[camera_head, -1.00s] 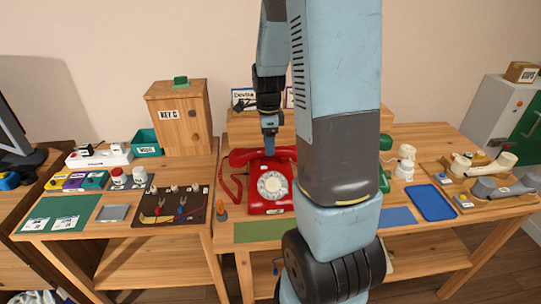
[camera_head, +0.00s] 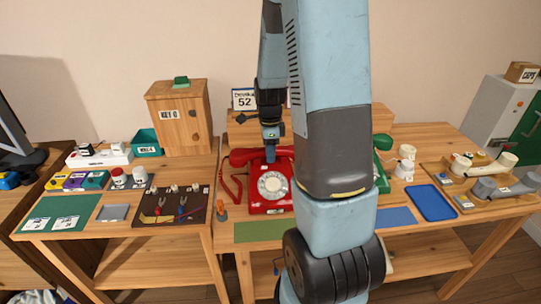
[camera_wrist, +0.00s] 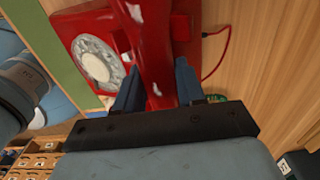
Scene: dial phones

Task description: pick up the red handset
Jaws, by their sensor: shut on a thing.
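The red dial phone (camera_head: 269,192) stands on the middle table, its pale dial facing front. The red handset (camera_head: 245,156) lies across the top of the phone, and I cannot tell whether it is lifted off its rests. My gripper (camera_head: 270,150) reaches down from above onto the handset's middle. In the wrist view, the two blue fingers of my gripper (camera_wrist: 158,85) are on either side of the red handset (camera_wrist: 152,40), shut on it. The phone body (camera_wrist: 78,32) shows beside it. My arm hides part of the table to the right of the phone.
A partly hidden green phone (camera_head: 382,160) stands right of the red one. A blue tray (camera_head: 431,203) and a board with pale and grey handsets (camera_head: 490,163) lie farther right. A small orange-tipped tool (camera_head: 222,212) stands left of the phone. A sign (camera_head: 244,99) stands behind.

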